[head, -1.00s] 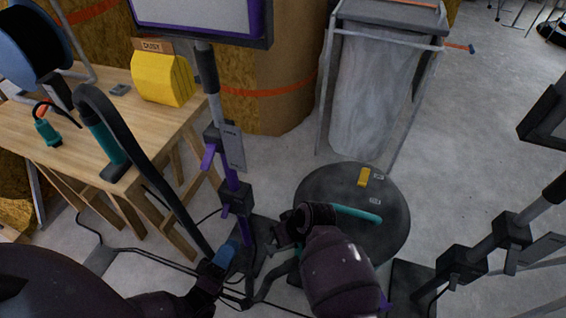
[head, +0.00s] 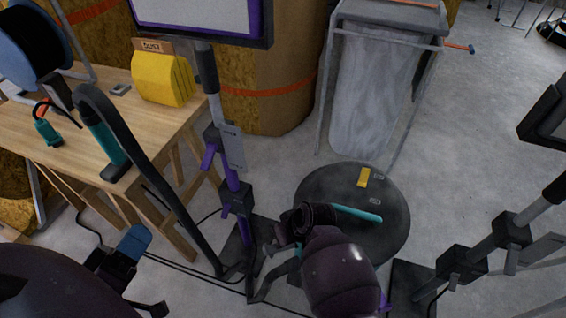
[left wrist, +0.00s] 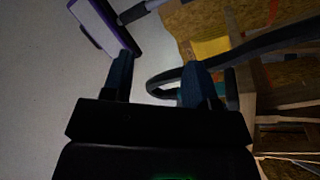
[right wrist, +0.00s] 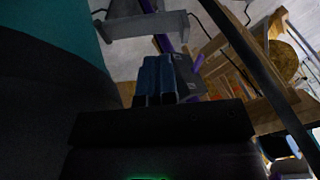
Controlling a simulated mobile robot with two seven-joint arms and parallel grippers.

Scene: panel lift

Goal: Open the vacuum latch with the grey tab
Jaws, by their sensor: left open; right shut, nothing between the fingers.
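The vacuum's round black lid (head: 330,190) lies low at centre right, with a teal handle (head: 357,214) partly behind my right arm. A yellow tab (head: 364,177) and two small pale grey marks (head: 375,201) show on the lid. I cannot tell whether either mark is the grey tab of the latch. My left gripper (head: 146,272) is open and empty at lower left, well away from the vacuum; its fingers also show in the left wrist view (left wrist: 158,72). My right gripper (right wrist: 157,78) is shut and empty, close beside a teal surface (right wrist: 55,35); my arm hides it in the head view.
A black hose (head: 150,180) runs from the wooden workbench (head: 60,150) to the floor. A purple and grey stand (head: 236,195) rises between my grippers. A second stand (head: 462,262) is at right. Cables cross the floor.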

